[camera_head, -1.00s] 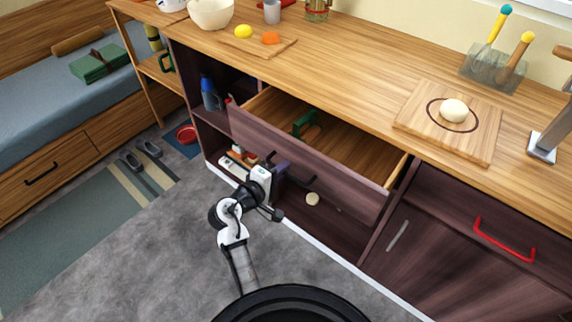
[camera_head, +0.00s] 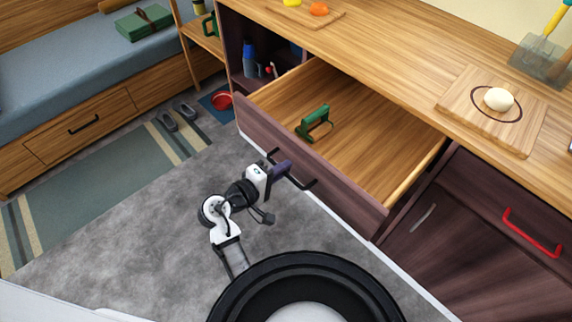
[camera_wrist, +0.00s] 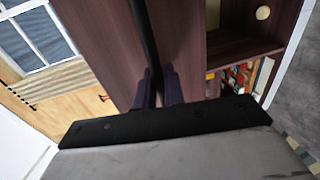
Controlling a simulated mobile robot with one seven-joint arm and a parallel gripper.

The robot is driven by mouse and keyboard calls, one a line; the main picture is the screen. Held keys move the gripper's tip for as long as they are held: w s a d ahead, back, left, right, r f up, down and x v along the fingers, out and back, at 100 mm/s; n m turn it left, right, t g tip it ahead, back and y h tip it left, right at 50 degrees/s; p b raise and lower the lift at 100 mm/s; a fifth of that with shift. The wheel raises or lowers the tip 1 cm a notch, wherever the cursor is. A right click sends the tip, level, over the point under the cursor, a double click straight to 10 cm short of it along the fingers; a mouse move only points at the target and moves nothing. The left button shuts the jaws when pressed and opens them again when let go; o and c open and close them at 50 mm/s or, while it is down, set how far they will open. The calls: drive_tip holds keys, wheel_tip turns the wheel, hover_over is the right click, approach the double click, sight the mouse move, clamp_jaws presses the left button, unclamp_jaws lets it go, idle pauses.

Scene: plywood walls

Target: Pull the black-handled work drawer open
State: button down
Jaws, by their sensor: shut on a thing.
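The work drawer (camera_head: 320,171) is pulled well out of the counter, with its wooden inside in view. Its black handle (camera_head: 301,183) is on the dark front panel. My gripper (camera_head: 282,170) is at the left part of that handle, shut on it. In the wrist view, the black handle (camera_wrist: 141,30) runs down between the two dark fingers of my gripper (camera_wrist: 160,88). A green object (camera_head: 315,121) with a grip-like shape lies inside the drawer.
A red-handled drawer (camera_head: 532,232) and a cupboard door with a grey handle (camera_head: 423,217) are to the right. A board with a pale round item (camera_head: 498,99) sits on the countertop. Grey floor (camera_head: 130,240) is free at the left.

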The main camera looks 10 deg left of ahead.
drive_tip(key=c, duration=1.6)
unclamp_jaws()
drive_tip(key=shift+a, duration=0.1)
drive_tip(key=b+v, duration=0.2)
drive_tip(key=v, duration=1.1)
drive_tip(key=shift+s+a+r, duration=0.1)
drive_tip(key=shift+s+a, duration=0.05)
drive_tip(key=shift+s, duration=0.2)
